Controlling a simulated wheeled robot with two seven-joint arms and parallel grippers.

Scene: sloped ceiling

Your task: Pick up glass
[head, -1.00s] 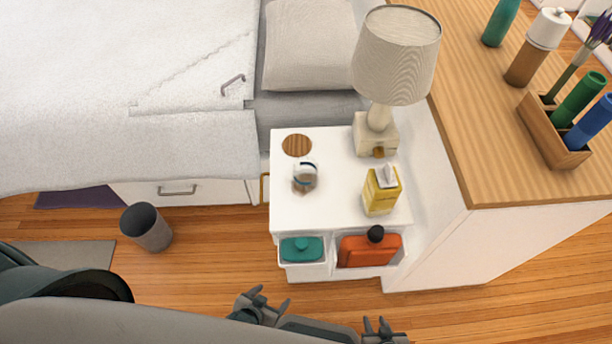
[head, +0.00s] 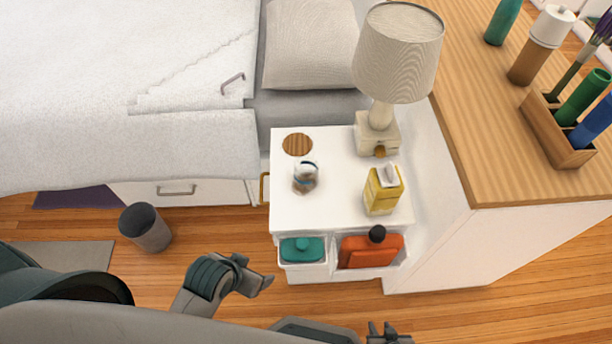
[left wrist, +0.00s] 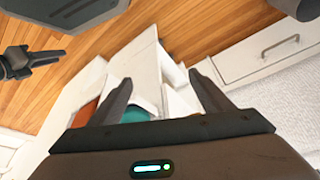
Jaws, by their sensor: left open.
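A small clear glass (head: 305,178) with a dark band at its rim stands on the white nightstand (head: 290,215), in front of a round wooden coaster (head: 297,145). My left gripper (head: 262,278) is in front of the nightstand's left corner, nearer to me than the glass and not touching it. In the left wrist view its two fingers (left wrist: 163,90) are spread apart with nothing held between them. I cannot make out the glass in that view. My right gripper (head: 382,330) is at the bottom edge, partly cut off, with its fingers apart and empty.
A lamp (head: 398,55) and a yellow tissue box (head: 383,192) stand right of the glass. A grey bin (head: 146,228) stands on the floor at left. The bed is behind.

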